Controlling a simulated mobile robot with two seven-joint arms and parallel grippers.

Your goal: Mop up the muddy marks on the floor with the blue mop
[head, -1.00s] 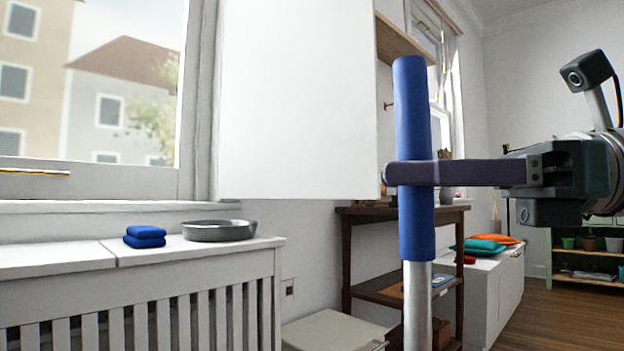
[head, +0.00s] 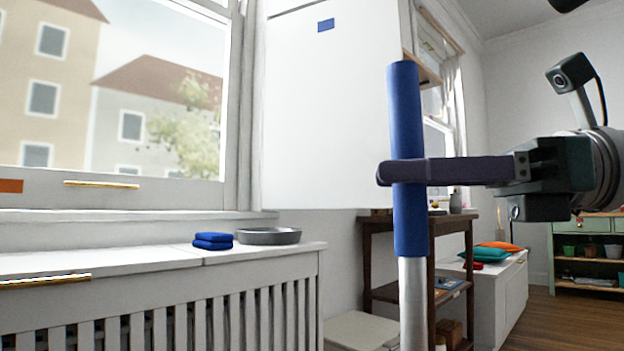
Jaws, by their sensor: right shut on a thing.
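The blue mop's handle (head: 406,110) stands upright in the head view, with a blue grip on top and a silver pole (head: 412,300) below. My right gripper (head: 392,172) comes in from the right and is shut on the blue grip, below its top end. The mop's head is out of frame below. No muddy marks show in the visible strip of wooden floor (head: 535,325). My left gripper is not in view.
A white radiator cover (head: 150,270) under the window holds folded blue cloths (head: 213,240) and a grey round dish (head: 268,236). A dark wooden shelf table (head: 440,225) and a white bench (head: 505,285) stand behind the mop. A green shelf (head: 590,250) stands far right.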

